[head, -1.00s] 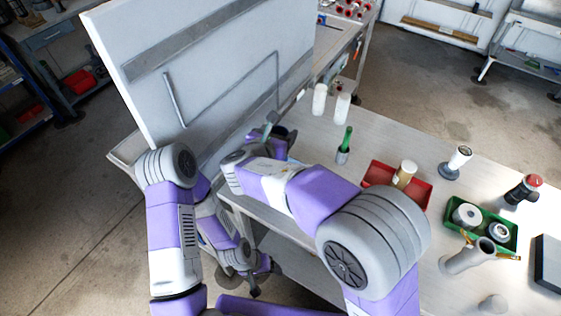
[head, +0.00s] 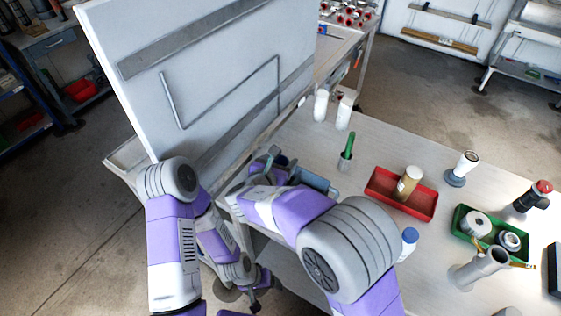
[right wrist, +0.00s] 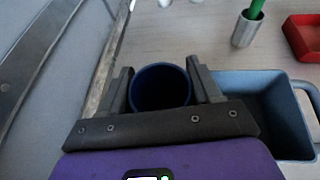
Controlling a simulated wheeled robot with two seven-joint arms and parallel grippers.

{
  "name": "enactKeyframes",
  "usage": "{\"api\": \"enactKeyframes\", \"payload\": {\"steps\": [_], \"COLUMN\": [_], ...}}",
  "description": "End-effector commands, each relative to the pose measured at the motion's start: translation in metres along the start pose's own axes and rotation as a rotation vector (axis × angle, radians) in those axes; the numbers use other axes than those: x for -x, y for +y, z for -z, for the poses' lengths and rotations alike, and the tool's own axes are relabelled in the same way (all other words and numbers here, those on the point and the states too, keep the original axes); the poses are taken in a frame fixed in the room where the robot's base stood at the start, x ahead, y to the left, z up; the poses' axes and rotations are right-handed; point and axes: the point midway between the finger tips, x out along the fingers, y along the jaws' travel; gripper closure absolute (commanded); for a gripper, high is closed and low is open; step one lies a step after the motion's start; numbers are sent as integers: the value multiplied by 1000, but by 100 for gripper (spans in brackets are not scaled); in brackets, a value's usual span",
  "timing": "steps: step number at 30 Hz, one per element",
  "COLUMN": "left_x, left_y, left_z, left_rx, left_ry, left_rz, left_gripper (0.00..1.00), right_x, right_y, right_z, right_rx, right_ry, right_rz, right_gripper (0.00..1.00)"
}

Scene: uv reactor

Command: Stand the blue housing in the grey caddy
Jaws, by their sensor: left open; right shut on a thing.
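The blue housing (right wrist: 160,84) is a dark blue round tube with its open end facing the right wrist camera. My right gripper (right wrist: 162,90) is shut on it, one finger on each side. In the head view my right gripper (head: 268,160) is near the table's left edge, and I cannot make out the housing there. The grey caddy (right wrist: 272,105), a blue-grey open box with a handle, lies just right of the housing, partly hidden by my gripper. The caddy also shows in the head view (head: 316,181), partly behind my arm. My left gripper (head: 254,300) is open and empty, low beside the table.
A steel cup (right wrist: 244,30) with a green handle stands beyond the caddy. A red tray (head: 420,205), a green tray (head: 462,225) and a blue-capped bottle (head: 410,238) are further right. A large upright white panel (head: 215,80) stands close on the left.

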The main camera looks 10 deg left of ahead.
Motion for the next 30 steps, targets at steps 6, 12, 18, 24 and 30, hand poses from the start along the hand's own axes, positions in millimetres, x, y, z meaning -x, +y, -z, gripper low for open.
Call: {"api": "enactKeyframes", "payload": {"steps": [6,12,18,24,30], "left_x": [-2,-2,3,9,18], "left_y": [-1,-1,1,4,7], "left_z": [0,0,0,0,-1], "left_rx": [0,0,0,0,0], "left_ry": [0,0,0,0,0], "left_rz": [0,0,0,0,0], "left_gripper": [23,23,23,23,23], "right_x": [-1,-1,2,39,83], "right_y": [0,0,0,1,1], "right_z": [2,2,-3,-3,-3], "right_rx": [0,0,0,0,1], "right_ry": [0,0,0,0,0], "right_rz": [0,0,-1,-5,-5], "right_gripper": [14,12,12,12,12]}}
